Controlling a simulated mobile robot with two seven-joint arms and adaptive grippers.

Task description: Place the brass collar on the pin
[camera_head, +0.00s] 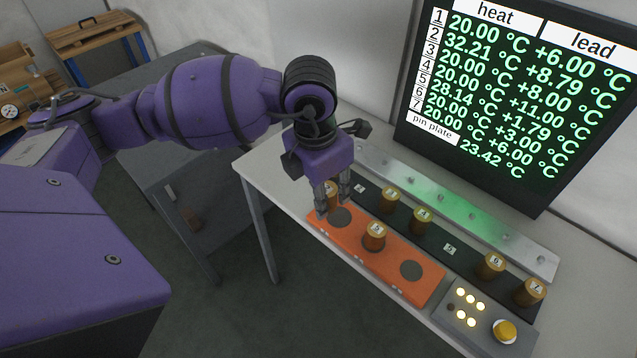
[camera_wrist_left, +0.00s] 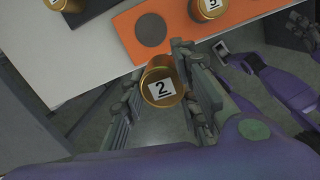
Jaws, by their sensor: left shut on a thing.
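A brass collar labelled 2 (camera_wrist_left: 162,86) sits between the fingers of my left gripper (camera_wrist_left: 168,90), which is shut on it. In the head view the left gripper (camera_head: 333,200) hangs over the left end of an orange plate (camera_head: 330,228), and its fingers mostly hide the collar. In the wrist view the collar appears beyond the front table edge, apart from the plate. The plate has a dark round spot (camera_head: 411,271) toward its right end, another near my gripper, and a brass collar labelled 5 (camera_head: 375,240) between them. I cannot tell which pin the task means.
A dark strip (camera_head: 462,241) behind the plate carries several numbered brass collars. A silver bar (camera_head: 470,213) with several small studs lies behind it. A button box (camera_head: 470,318) stands at the right. Behind is a temperature screen (camera_head: 520,100). Purple parts show right in the wrist view.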

